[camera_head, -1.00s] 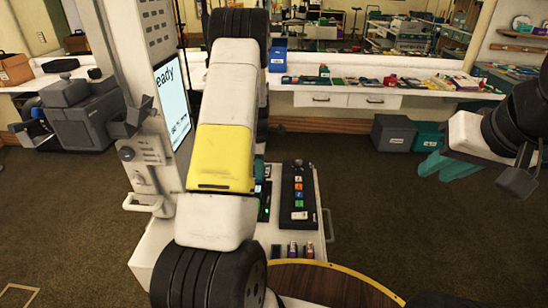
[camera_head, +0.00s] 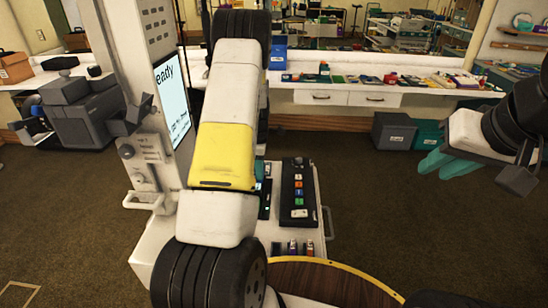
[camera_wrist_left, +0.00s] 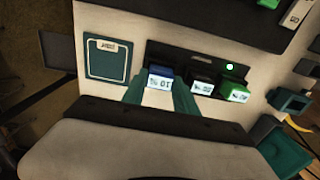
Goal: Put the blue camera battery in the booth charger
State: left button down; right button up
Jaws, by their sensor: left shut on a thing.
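The blue battery (camera_wrist_left: 160,72), with a white label on its near face, is between the two teal fingers of my left gripper (camera_wrist_left: 160,86), which is shut on it. It is at the left end of the dark charger (camera_wrist_left: 192,59); I cannot tell whether it is seated. A black battery (camera_wrist_left: 203,86) and a green battery (camera_wrist_left: 234,90) sit to its right, under a lit green light. In the head view, my left arm hides most of the charger (camera_head: 265,208) and the blue battery. My right gripper (camera_head: 447,164) hangs empty at the right, its teal fingers apart.
A black panel with coloured buttons (camera_head: 299,190) lies right of the charger on the white cart (camera_head: 150,262). Small items (camera_head: 292,248) stand near its front. A column with a "ready" screen (camera_head: 172,98) rises at the left. A round wooden top (camera_head: 335,280) is in front.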

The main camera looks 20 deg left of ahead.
pick_arm(q)
jog(key=shift+f, duration=0.2)
jog(key=shift+f, duration=0.35)
dwell(0.4)
jog(key=c, duration=0.9)
grip_release()
jog(key=shift+r, duration=3.55)
jog(key=shift+r, duration=0.1)
